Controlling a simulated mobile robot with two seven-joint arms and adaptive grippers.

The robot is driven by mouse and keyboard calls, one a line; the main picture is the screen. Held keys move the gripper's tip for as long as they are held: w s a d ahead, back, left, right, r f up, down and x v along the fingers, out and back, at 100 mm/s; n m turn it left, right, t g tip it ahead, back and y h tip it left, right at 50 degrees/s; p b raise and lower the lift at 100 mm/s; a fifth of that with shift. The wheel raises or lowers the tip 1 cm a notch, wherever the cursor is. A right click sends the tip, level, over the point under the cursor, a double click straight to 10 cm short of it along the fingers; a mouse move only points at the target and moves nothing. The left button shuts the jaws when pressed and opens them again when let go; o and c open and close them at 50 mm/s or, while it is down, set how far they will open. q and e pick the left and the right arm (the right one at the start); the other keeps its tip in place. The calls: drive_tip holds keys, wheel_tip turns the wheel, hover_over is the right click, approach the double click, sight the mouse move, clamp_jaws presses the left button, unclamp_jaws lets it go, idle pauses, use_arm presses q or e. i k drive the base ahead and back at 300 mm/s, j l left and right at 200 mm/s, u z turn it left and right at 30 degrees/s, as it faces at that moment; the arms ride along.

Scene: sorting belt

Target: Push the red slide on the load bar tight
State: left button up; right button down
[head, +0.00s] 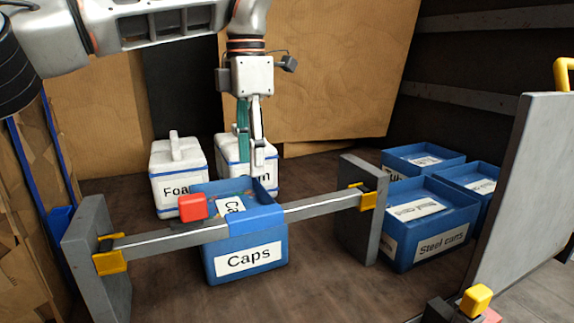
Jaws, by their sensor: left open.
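The load bar (308,207) runs across the picture between two grey posts, the left post (97,265) and the right post (360,205), held in yellow brackets. The red slide (192,207) is a red block on the left half of the bar. A blue sleeve (257,218) wraps the bar to its right. My left gripper (250,160) hangs pointing down behind the bar, above and behind the Caps bin, to the right of the red slide and apart from it. It is open. My right gripper is not in view.
A blue Caps bin (270,240) stands behind the bar. White Foam boxes (180,190) stand further back. A grey panel (525,190) with yellow parts stands at the far right.

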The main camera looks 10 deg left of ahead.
sight(188, 211)
drive_tip(key=k, duration=1)
